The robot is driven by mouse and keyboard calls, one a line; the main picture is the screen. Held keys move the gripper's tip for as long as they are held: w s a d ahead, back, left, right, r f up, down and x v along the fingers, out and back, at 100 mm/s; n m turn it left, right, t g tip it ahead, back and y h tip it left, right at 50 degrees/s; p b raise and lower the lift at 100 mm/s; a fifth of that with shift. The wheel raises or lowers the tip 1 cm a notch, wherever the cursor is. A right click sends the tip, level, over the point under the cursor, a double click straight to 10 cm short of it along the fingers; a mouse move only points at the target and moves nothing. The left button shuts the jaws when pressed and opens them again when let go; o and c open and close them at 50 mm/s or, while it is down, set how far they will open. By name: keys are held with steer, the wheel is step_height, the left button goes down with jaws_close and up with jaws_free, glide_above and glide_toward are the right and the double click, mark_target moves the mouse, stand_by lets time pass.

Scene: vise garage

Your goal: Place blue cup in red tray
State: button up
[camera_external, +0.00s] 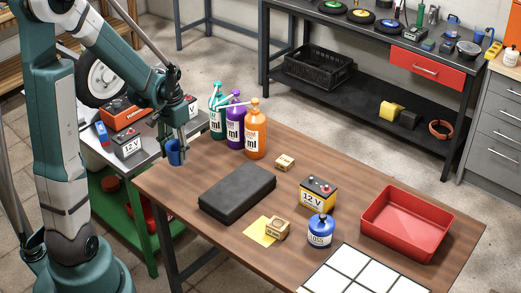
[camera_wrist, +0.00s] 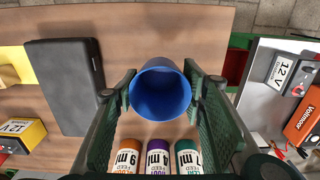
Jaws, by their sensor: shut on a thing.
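The blue cup (camera_external: 175,152) is held by my gripper (camera_external: 178,140) in the external view, near the left edge of the brown table. In the wrist view the cup (camera_wrist: 160,92) sits between the two green fingers of my gripper (camera_wrist: 160,98), its open mouth toward the camera. The gripper is shut on it. The cup appears raised above the table. The red tray (camera_external: 378,230) lies at the right end of the table, empty, far to the right of the gripper.
Green, purple and orange bottles (camera_external: 256,135) stand at the back left. A grey cart (camera_external: 140,150) adjoins the table's left.

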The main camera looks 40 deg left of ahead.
steer(key=shift+w, duration=0.1)
steer(key=shift+w+d, duration=0.3)
steer(key=shift+w, duration=0.25)
steer(key=w+d+r+m+p, duration=0.15)
steer(key=w+d+m, duration=0.75)
steer(key=w+d, duration=1.85)
steer(key=w+d+m, duration=0.1)
steer(key=d+m, duration=0.8)
steer(key=d, duration=3.9)
steer(key=shift+w+d+f, duration=0.15)
steer(key=shift+d+f, duration=0.1)
steer(key=shift+f, duration=0.15)
